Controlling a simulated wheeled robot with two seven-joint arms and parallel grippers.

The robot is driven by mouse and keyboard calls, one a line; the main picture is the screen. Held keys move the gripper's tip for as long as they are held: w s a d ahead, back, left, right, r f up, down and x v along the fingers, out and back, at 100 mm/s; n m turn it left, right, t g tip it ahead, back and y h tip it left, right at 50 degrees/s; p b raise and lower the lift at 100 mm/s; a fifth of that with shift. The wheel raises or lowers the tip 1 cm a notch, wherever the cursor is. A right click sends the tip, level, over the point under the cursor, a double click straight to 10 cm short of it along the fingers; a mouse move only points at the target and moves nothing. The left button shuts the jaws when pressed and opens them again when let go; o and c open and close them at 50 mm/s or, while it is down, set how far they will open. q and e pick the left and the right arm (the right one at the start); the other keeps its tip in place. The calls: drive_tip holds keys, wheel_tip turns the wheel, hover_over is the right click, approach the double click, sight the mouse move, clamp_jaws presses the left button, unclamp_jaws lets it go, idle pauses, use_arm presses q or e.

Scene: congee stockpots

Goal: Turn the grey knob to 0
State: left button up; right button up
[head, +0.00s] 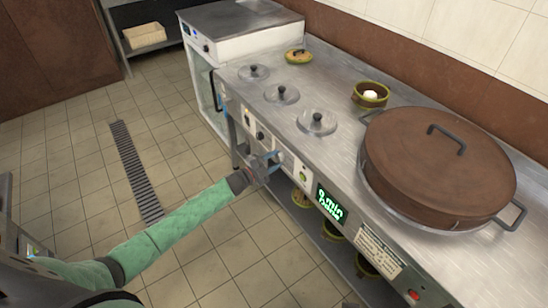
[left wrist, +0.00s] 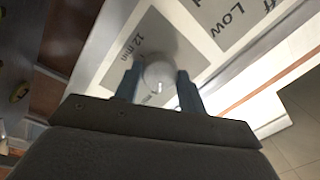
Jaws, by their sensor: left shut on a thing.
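The grey knob (left wrist: 158,76) shows in the left wrist view as a pale round cap on a panel with a "12 min" label. My left gripper (left wrist: 158,70) has one finger on each side of it and is shut on it. In the head view my left gripper (head: 271,160) is at the counter's front panel, and it mostly hides the knob there. The knob's pointer is not clear, so I cannot tell its setting. My right gripper is not in view.
A green display (head: 330,207) and a red switch (head: 413,295) are farther right. A large brown-lidded pot (head: 438,165) sits in the steel counter (head: 300,82). Tiled floor (head: 190,245) lies in front.

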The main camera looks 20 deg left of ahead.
use_arm(q)
drive_tip(key=n+p, duration=0.2)
drive_tip(key=n, duration=0.3)
drive_tip(key=shift+n+p, duration=0.3)
drive_tip(key=shift+n, duration=0.1)
drive_tip(key=n+p, duration=0.1)
drive_tip(key=n, duration=0.3)
drive_tip(key=shift+s+y, duration=0.1)
drive_tip(key=shift+y, duration=0.2)
drive_tip(key=shift+n, duration=0.4)
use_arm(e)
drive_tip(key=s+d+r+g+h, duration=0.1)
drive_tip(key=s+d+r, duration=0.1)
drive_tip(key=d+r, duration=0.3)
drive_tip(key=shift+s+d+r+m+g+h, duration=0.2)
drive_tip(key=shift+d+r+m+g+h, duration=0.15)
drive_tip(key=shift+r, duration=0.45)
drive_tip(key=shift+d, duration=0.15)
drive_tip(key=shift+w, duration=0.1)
use_arm(q)
drive_tip(key=o, duration=1)
